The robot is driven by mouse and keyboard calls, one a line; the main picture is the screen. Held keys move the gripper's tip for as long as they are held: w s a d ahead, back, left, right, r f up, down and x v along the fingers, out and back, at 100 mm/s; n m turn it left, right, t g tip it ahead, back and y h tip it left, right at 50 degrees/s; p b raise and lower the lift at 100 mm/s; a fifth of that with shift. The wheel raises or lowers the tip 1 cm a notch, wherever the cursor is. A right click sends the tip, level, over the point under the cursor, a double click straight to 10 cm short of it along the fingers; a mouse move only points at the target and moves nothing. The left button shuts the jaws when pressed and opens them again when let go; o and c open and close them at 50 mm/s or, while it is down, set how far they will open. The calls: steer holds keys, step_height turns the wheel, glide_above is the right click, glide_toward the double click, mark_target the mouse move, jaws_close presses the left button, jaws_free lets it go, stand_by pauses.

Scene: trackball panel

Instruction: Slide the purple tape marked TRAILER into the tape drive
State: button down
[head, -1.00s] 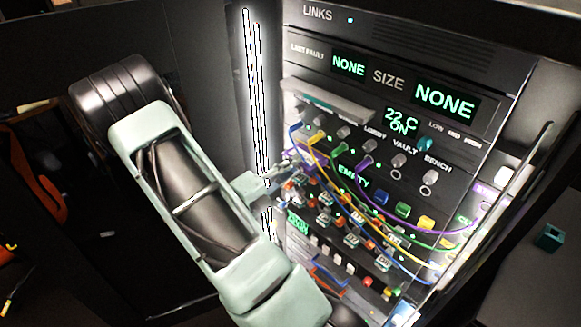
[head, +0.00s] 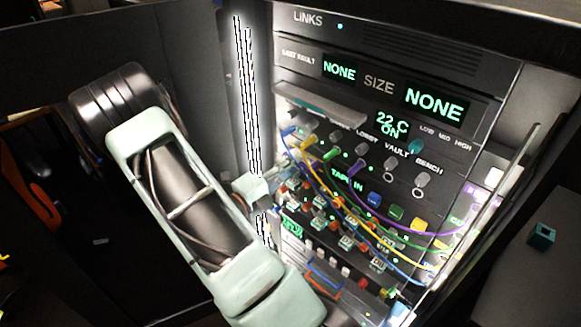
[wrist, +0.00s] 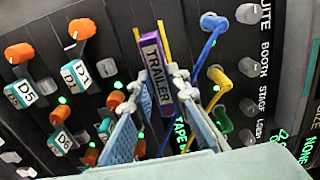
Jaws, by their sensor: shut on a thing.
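The purple tape (wrist: 155,67) carries a white TRAILER label and sits between my fingertips in the wrist view. My gripper (wrist: 164,88) is shut on it, with one finger on each side. The tape's far end is at the tape drive, between two yellow strips (wrist: 160,32) on the dark panel. How deep it sits is hard to tell. The green display (head: 347,179) reads TAPE IN in the head view. There, my arm and gripper mostly hide the drive opening, and I cannot make out the tape.
Blue, yellow, green and purple cables (head: 385,222) arch over the panel on the right. Orange knobs and labelled teal keys (wrist: 75,75) stand beside the gripper. A grey ledge (head: 320,103) juts out above the drive area. A small teal box (head: 541,235) lies at far right.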

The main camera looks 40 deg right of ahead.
steer(key=c, duration=1.8)
jaws_free()
steer(key=shift+o, duration=0.2)
steer(key=s+a, duration=0.1)
steer(key=a, duration=1.1)
